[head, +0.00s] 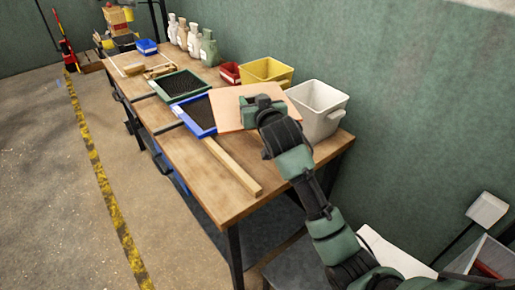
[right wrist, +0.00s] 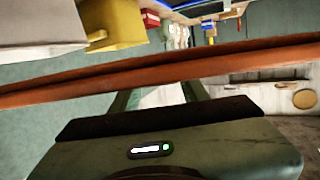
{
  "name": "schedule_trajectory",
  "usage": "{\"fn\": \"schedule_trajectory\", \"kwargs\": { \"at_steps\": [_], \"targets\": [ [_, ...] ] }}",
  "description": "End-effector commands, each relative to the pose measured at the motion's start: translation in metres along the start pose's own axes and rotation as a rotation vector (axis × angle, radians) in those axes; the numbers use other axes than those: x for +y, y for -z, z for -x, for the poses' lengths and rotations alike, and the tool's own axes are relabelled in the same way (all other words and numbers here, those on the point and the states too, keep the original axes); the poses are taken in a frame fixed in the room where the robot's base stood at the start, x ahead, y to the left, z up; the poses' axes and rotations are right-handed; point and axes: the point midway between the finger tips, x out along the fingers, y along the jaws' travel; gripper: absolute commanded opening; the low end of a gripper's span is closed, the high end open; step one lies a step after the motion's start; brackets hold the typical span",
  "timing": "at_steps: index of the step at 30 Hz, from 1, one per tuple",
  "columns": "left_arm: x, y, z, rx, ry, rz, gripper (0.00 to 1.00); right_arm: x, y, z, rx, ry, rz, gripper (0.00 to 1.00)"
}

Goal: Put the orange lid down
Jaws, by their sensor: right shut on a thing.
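The orange lid (head: 229,110) is a flat, pale orange square panel in the head view, above the workbench near the blue-rimmed tray and the white bin. My right gripper (head: 258,106) is shut on the lid. In the right wrist view the lid (right wrist: 130,76) shows nearly edge-on as a long orange-brown strip across the picture, with the gripper body below it. I cannot tell whether the lid touches anything beneath it. My left gripper is not in view.
The wooden workbench (head: 190,153) holds a blue-rimmed tray (head: 187,121), a green-rimmed tray (head: 163,94), a wooden bar (head: 232,166), a white bin (head: 318,116), a yellow bin (head: 262,72) and a red bin (head: 228,72). Several bottles stand along the wall. The bench's front right corner is clear.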

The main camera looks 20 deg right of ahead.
Motion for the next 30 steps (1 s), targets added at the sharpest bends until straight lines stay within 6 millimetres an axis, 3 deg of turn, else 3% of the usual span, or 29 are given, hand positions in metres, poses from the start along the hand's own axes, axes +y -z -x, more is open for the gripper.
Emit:
{"fn": "schedule_trajectory", "kwargs": {
  "at_steps": [3,12,20,27,30],
  "targets": [
    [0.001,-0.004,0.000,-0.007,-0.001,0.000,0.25,0.000,-0.035,-0.006,-0.005,0.000,0.002,0.00],
    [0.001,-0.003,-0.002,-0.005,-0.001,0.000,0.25,0.000,-0.107,-0.021,-0.001,0.000,0.001,0.00],
    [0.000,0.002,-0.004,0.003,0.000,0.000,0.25,0.000,-0.131,-0.026,0.002,0.000,0.000,0.00],
    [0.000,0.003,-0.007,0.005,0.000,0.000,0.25,0.000,-0.165,-0.033,0.002,0.000,0.000,0.00],
    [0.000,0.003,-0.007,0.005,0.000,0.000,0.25,0.000,-0.169,-0.034,0.004,0.001,0.000,0.00]
  ]
}}
